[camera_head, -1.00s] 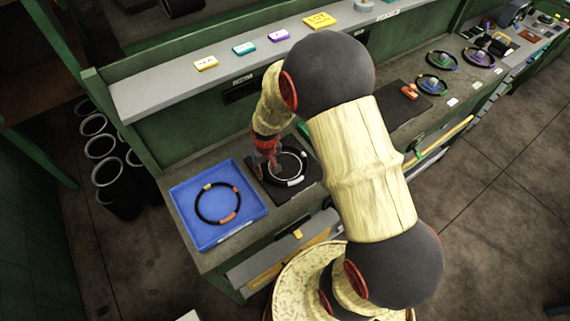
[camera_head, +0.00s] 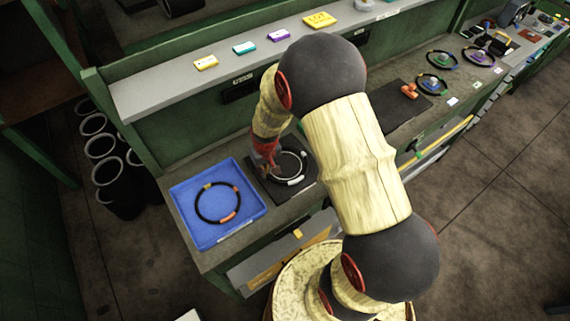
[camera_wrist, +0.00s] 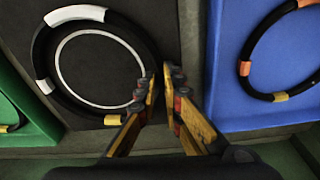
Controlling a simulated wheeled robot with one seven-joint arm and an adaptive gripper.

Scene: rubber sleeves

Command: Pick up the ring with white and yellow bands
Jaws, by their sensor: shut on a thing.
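The black ring with two white bands and a yellow-looking band (camera_wrist: 44,85) lies on a dark mat in the wrist view, around a thin white circle. In the head view it shows at the mat (camera_head: 296,181), partly hidden by my gripper. My gripper (camera_wrist: 164,74) is at the right side of this ring in the wrist view, its fingertips close together on the ring's edge. The gripped stretch is mostly hidden between the fingers. In the head view my gripper (camera_head: 273,168) is low over the left part of the ring.
A blue tray (camera_head: 179,200) left of the mat holds another black ring with orange and yellow bands (camera_head: 229,216). More rings (camera_head: 432,94) lie farther right along the bench. A raised shelf (camera_head: 150,97) with coloured cards runs behind.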

